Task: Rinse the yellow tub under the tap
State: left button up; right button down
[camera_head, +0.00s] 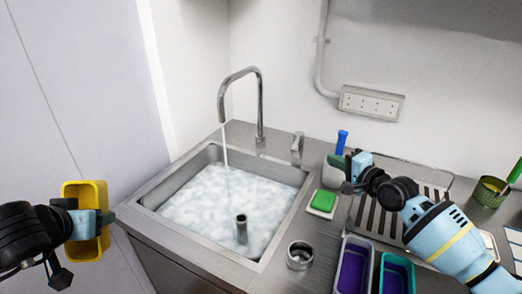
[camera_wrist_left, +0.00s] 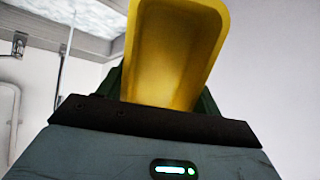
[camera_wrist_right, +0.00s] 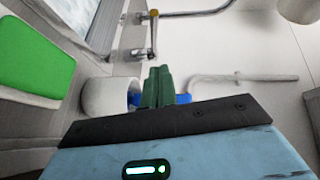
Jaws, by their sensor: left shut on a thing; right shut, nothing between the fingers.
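The yellow tub (camera_head: 88,194) is held at the left of the head view, beside the sink and left of its rim. My left gripper (camera_head: 104,222) is shut on it. The tub fills the top of the left wrist view (camera_wrist_left: 175,50), with its inside showing as empty. The tap (camera_head: 258,105) is running, and a thin stream falls into the sink (camera_head: 278,171), which holds foamy water. A lever (camera_head: 297,143) stands right of the tap. My right gripper (camera_head: 350,187) is shut and empty near the white holder; its closed fingers show in the right wrist view (camera_wrist_right: 159,88).
A green sponge (camera_head: 323,200) lies on a white dish right of the sink.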

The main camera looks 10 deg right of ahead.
jog(key=b, duration=0.3)
send_near(296, 146)
jog(key=w+d, duration=0.1)
jog(key=w, duration=0.2)
pick_arm(q)
jog(key=shift+g, duration=0.7)
jog(key=shift+f, duration=4.7)
pick_arm(e)
jog(key=shift+w+a+f, duration=0.25)
jog(key=shift+w+a, duration=0.2)
jog(key=shift+a, duration=0.35)
jog(key=shift+w+a+f, duration=0.2)
jog(key=shift+w+a, duration=0.25)
jog(key=shift+a, duration=0.4)
